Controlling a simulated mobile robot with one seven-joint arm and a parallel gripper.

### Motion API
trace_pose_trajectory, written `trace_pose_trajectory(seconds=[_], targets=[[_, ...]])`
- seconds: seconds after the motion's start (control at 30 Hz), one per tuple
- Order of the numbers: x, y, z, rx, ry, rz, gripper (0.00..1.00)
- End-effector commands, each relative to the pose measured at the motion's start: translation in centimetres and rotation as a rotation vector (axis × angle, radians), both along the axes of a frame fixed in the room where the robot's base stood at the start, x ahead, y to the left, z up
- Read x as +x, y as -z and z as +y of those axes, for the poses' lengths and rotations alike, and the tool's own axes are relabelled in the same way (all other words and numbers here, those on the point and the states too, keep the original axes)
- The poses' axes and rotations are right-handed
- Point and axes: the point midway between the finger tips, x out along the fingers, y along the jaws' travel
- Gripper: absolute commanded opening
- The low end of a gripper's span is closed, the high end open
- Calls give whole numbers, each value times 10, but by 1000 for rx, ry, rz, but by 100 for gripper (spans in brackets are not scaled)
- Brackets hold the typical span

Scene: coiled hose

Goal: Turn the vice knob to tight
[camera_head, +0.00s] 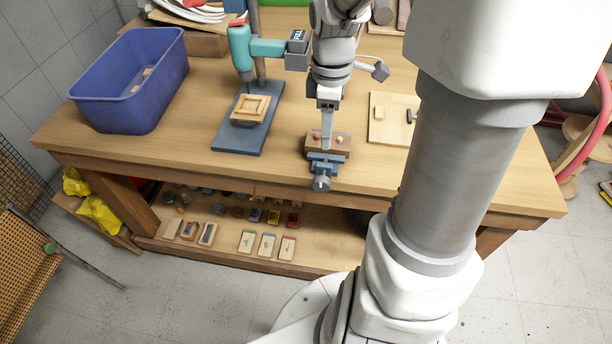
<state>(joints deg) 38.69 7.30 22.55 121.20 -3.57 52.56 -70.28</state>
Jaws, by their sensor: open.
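The small blue vice (325,162) sits at the front edge of the workbench, right of the drill stand. Its grey round knob (321,184) faces the front and hangs out over the edge. A brown wooden block (343,148) with small reddish and pale spots on top lies just behind the vice. My gripper (326,146) points down over the block, close behind the vice and apart from the knob. Its fingers are open, seen nearly edge-on as one grey strip; I cannot tell whether their tips touch the block or vice.
A teal drill press on a blue base (237,137) stands left of my gripper, with a wooden frame (250,109) on it. A blue bin (125,115) stands farther left. A pale board (385,128) lies to the right. The bench front (200,166) between is clear.

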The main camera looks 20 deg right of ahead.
Motion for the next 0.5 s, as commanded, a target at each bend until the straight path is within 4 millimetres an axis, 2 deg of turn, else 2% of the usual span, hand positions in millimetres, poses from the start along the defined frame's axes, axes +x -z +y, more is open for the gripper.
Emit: trace_pose_trajectory(seconds=[0.07, 0.17, 0.27, 0.5], targets=[[0, -4, -1, -1, 4, -7, 47], [0, 3, -1, -1, 5, -7, 47], [0, 19, 0, 0, 4, -5, 47], [-1, 71, 0, 2, 3, -2, 47]])
